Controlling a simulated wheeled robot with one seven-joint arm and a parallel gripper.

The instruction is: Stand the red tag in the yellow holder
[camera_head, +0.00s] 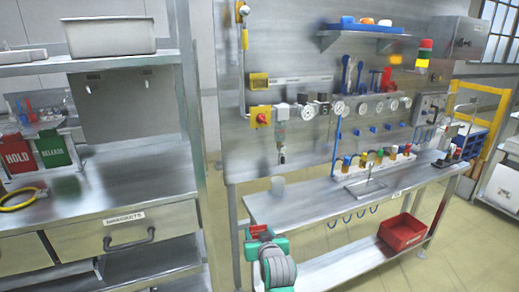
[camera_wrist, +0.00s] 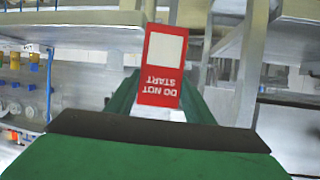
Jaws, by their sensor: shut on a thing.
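My gripper (camera_head: 262,238) is at the front edge of the steel bench, low in the head view. It is shut on the red tag (camera_head: 259,231), whose top sticks out past the fingers. In the wrist view the red tag (camera_wrist: 160,88) reads "DO NOT START" upside down, with a white panel, and stands between the green fingers (camera_wrist: 160,105). The tag's lower end is hidden by the gripper. I cannot tell for certain which yellow thing is the holder. A small yellow box (camera_head: 258,80) hangs on the wall panel, well above the gripper.
Bottles with coloured caps (camera_head: 375,158) stand farther right. A red bin (camera_head: 401,232) sits on the lower shelf. A drawer counter (camera_head: 125,180) stands at left, with HOLD and RELEASE signs.

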